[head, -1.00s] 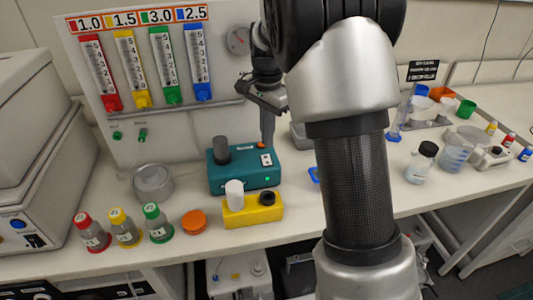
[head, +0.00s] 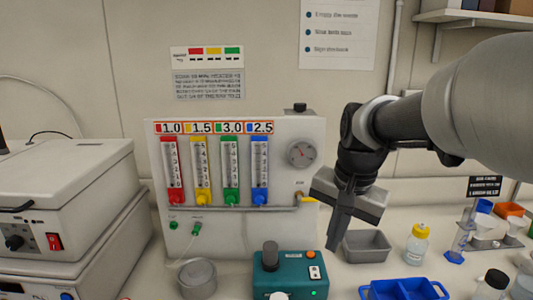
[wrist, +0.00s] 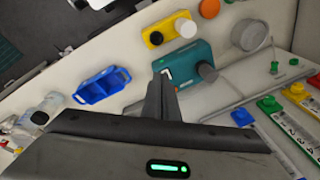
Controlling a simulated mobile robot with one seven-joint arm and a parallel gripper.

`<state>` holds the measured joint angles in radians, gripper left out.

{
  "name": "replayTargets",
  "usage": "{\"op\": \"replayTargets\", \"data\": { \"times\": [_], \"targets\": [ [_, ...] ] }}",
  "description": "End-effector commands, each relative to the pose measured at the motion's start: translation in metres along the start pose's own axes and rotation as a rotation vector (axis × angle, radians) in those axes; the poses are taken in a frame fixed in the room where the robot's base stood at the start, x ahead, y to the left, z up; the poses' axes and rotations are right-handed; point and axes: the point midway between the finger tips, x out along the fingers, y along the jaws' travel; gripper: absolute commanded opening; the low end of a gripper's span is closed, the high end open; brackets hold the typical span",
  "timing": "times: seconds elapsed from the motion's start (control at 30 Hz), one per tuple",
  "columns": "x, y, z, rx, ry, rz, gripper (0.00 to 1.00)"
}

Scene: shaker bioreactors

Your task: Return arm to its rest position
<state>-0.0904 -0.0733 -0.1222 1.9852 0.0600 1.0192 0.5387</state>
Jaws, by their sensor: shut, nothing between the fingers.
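My gripper (head: 332,245) shows in the head view at the end of my arm, in front of the right part of the flow meter panel. Its fingers point down and are together, with nothing between them. In the wrist view the shut fingers (wrist: 160,95) reach toward the teal device (wrist: 183,68), apart from it as far as I can tell. In the head view the teal device (head: 290,275) stands on the bench below and left of the fingertips.
The flow meter panel (head: 235,225) stands behind. A grey tray (head: 367,246), a blue rack (head: 404,290) and a yellow-capped bottle (head: 417,244) are on the right. White equipment (head: 65,215) fills the left. The wrist view shows a yellow block (wrist: 168,30).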

Motion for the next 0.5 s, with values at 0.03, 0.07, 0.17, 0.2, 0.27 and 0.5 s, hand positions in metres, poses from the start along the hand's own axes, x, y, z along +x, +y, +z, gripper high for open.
{"op": "replayTargets", "data": {
  "times": [0.03, 0.07, 0.17, 0.2, 0.27, 0.5],
  "targets": [
    [-0.021, 0.009, 0.015, -0.065, 0.032, -0.023, 0.00],
    [-0.029, 0.014, 0.024, -0.109, 0.050, -0.033, 0.00],
    [-0.050, 0.032, 0.053, -0.250, 0.113, -0.053, 0.00],
    [-0.056, 0.039, 0.065, -0.305, 0.138, -0.056, 0.00],
    [-0.062, 0.049, 0.080, -0.381, 0.175, -0.057, 0.00],
    [-0.066, 0.075, 0.116, -0.577, 0.274, -0.038, 0.00]
  ]
}}
